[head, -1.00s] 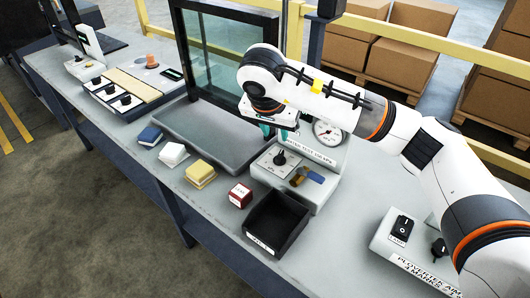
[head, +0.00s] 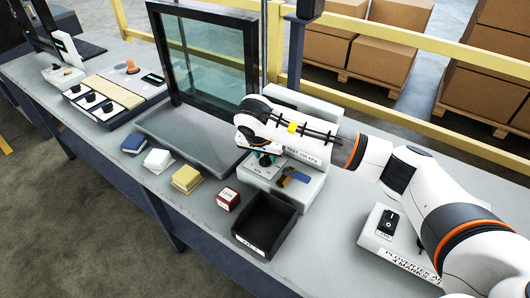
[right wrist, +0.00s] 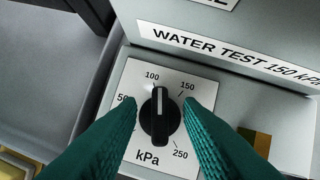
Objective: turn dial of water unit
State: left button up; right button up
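The water unit (head: 299,198) is a grey box on the bench, labelled "WATER TEST 150 kPa" in the right wrist view. Its black dial (right wrist: 160,117) sits on a white kPa scale plate (right wrist: 133,80). The dial's white pointer line points up, near the 100 mark and short of 150. My right gripper (right wrist: 161,104) is open, with one teal finger on each side of the dial and small gaps showing. In the head view my right gripper (head: 264,159) is low over the unit and largely hides the dial. My left gripper is not in view.
A black open bin (head: 264,225) and a red-and-white box (head: 228,199) stand in front of the unit. A brown-and-blue part (head: 293,177) is on the unit's right side. A framed glass panel (head: 205,55) rises behind left. A switch box (head: 385,235) is at right.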

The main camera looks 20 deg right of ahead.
grip_shut()
jog(key=shift+m, duration=0.4)
jog(key=m+g+h+b, duration=0.1)
jog(key=m, duration=0.1)
jog(key=shift+w+m, duration=0.1)
jog(key=shift+m, duration=0.3)
jog(key=m+g+b, duration=0.1)
jog(key=m, duration=0.2)
jog(key=shift+m+h, duration=0.3)
jog(key=m+g+b, duration=0.1)
jog(key=m+g, duration=0.1)
jog(key=m, duration=0.3)
jog(key=shift+w, duration=0.15)
jog(key=shift+r+m+g, duration=0.1)
jog(key=shift+m+g, duration=1)
jog(key=shift+m, duration=1.4)
jog(key=shift+y, duration=0.4)
